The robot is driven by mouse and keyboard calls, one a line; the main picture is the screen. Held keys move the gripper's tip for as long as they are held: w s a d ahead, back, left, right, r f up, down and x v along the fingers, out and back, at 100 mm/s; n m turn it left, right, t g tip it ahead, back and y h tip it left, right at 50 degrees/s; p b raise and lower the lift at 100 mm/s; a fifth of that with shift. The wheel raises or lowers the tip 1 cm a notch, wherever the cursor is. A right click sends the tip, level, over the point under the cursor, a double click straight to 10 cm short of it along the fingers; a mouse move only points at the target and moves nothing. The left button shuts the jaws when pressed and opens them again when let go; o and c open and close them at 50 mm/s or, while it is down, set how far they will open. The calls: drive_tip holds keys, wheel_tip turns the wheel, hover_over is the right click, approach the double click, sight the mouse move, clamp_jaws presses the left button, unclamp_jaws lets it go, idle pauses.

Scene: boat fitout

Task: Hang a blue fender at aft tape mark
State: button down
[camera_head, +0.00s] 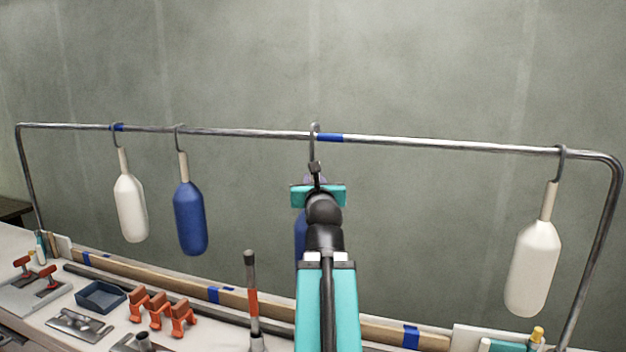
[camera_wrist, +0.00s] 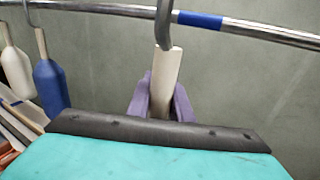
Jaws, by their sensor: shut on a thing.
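My gripper (camera_wrist: 162,100) is shut on the pale neck of a blue fender (camera_head: 300,232), whose body is mostly hidden behind my arm. The neck (camera_wrist: 166,68) stands between the purple fingers in the wrist view. The fender's grey hook (camera_head: 314,128) is at the steel rail (camera_head: 240,133), just left of a blue tape mark (camera_head: 330,138). I cannot tell whether the hook rests on the rail. Another blue tape mark (camera_head: 117,127) is near the rail's left end. Nothing shows which mark is aft.
A white fender (camera_head: 131,208) and another blue fender (camera_head: 190,218) hang on the left. A white fender (camera_head: 533,265) hangs far right. The bench below holds orange clamps (camera_head: 160,308), a blue tray (camera_head: 101,296) and an upright orange-banded rod (camera_head: 252,300).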

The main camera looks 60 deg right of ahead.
drive_tip(key=shift+w+d+r+p, duration=0.1)
drive_tip(key=shift+d+r+p, duration=0.1)
drive_tip(key=shift+p, duration=0.2)
drive_tip(key=shift+d+p, duration=0.35)
drive_tip(key=shift+p, duration=0.25)
drive_tip(key=shift+w+d+f+p, duration=0.1)
drive_tip(key=shift+w+d+p, duration=0.15)
drive_tip(key=shift+d+p, duration=1)
drive_tip(key=shift+w+d+p, duration=0.2)
drive_tip(key=shift+w+p, duration=0.05)
drive_tip(key=shift+p, duration=2)
drive_tip(key=shift+w+d+p, duration=0.3)
drive_tip(key=shift+d+p, duration=0.25)
drive_tip(key=shift+p, duration=1.3)
drive_tip(key=shift+d+p, duration=0.6)
drive_tip(key=shift+p, duration=1.25)
drive_tip(key=w+d+f+b, duration=0.2)
drive_tip(key=d+f+b, duration=0.1)
drive_tip(key=d+b, duration=0.4)
drive_tip(key=shift+w+d+f, duration=0.2)
drive_tip(key=shift+w+d, duration=0.15)
drive_tip(key=shift+d, duration=0.35)
